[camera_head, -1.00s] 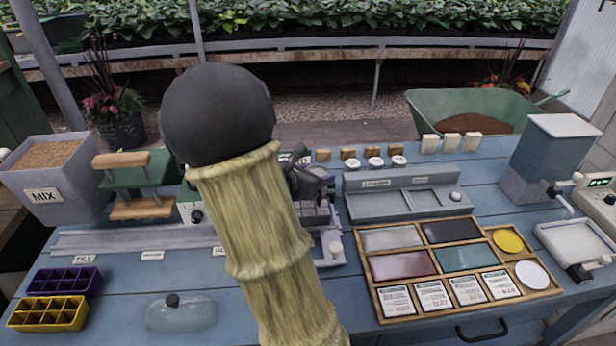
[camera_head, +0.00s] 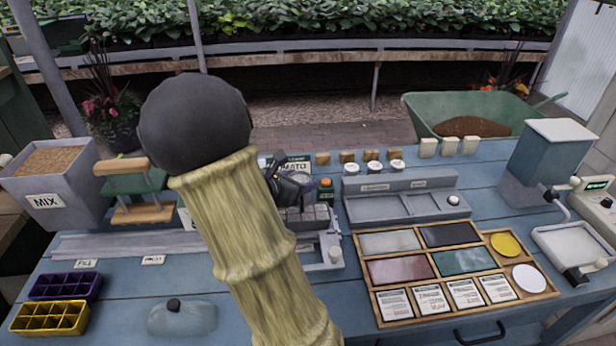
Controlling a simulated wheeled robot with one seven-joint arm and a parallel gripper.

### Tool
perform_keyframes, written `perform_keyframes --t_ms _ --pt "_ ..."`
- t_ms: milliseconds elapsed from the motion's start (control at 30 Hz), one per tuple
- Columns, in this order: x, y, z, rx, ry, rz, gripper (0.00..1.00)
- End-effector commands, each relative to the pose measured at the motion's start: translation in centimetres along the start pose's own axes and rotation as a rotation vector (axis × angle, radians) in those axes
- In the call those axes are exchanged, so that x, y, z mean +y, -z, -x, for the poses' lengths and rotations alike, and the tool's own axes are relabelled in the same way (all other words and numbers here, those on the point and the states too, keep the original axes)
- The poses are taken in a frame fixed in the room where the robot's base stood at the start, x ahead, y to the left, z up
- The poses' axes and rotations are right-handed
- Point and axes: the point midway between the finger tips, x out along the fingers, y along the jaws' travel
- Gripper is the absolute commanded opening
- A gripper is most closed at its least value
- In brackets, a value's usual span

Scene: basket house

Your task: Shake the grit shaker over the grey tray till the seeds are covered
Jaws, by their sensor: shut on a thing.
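My gripper (camera_head: 289,190), dark and partly behind my own arm, is over the back of the grey tray (camera_head: 306,217). It is shut on a greyish thing, seemingly the grit shaker (camera_head: 301,178); its outline is small and mostly hidden, and I cannot tell its tilt. The grey tray has several square cells and sits in a pale grey station in the middle of the bench. My arm covers its left part. The seeds and any grit are too small to make out.
A bottle with an orange cap (camera_head: 326,187) stands right behind the tray, close to my gripper. A green-and-white tomato sign (camera_head: 291,165) is behind. A wooden sectioned board (camera_head: 460,262) lies to the right, and a grey hopper (camera_head: 50,190) stands left.

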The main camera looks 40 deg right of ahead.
Motion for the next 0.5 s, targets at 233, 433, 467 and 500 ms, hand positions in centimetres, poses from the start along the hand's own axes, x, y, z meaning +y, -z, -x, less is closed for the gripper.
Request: perform_keyframes --t_ms 233,433,467,500 --pt "0.0 0.0 0.0 -0.001 0.001 -0.001 0.25" --pt "-1.0 -0.2 -1.0 -0.002 0.002 -0.003 0.25" --pt "-1.2 -0.3 -1.2 -0.002 0.002 -0.003 0.25" --pt "-1.5 -0.4 -1.5 -0.001 0.003 -0.003 0.25"
